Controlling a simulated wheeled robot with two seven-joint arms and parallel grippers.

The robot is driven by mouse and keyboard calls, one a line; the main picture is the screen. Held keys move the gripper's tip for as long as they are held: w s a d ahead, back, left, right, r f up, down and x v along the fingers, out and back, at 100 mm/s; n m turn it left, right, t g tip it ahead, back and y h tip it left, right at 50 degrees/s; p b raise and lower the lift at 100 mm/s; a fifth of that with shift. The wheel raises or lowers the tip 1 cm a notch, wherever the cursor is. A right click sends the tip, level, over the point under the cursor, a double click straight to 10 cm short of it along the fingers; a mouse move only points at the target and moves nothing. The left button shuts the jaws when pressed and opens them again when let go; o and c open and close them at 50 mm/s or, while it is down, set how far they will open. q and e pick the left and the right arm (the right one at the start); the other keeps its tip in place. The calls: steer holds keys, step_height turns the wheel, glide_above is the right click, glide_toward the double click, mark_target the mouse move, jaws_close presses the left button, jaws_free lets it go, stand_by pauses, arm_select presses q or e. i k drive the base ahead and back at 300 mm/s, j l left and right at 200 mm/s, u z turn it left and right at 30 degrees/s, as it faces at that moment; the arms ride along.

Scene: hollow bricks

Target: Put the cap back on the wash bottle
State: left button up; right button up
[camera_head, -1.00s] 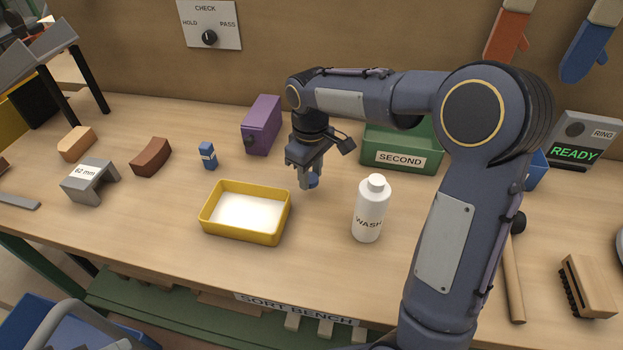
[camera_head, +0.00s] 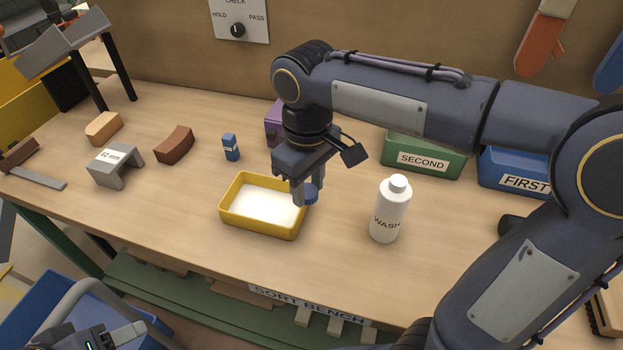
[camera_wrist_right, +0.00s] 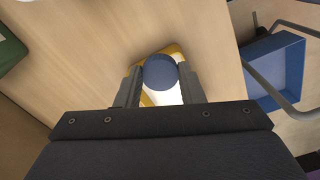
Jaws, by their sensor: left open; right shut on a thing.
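The white wash bottle (camera_head: 388,218) stands upright on the bench in the head view, its white neck bare on top. My right gripper (camera_head: 305,198) is shut on the round blue cap (camera_head: 312,193). It is left of the bottle, apart from it, and overlaps the yellow tray's right end in the picture. In the right wrist view the blue cap (camera_wrist_right: 160,72) sits between the two fingers, with part of the tray behind it. My left gripper (camera_head: 128,334) is open and empty at the bottom left, in front of the bench and partly cut off.
The yellow tray (camera_head: 232,217) with a white inside lies left of the bottle. A green SECOND bin (camera_head: 447,169) and a blue FIRST bin (camera_head: 490,178) stand behind it. Bench right around the bottle is clear.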

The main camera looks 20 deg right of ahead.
mark_target(395, 196)
steer(key=k+j, duration=0.8)
steer(key=j, duration=0.1)
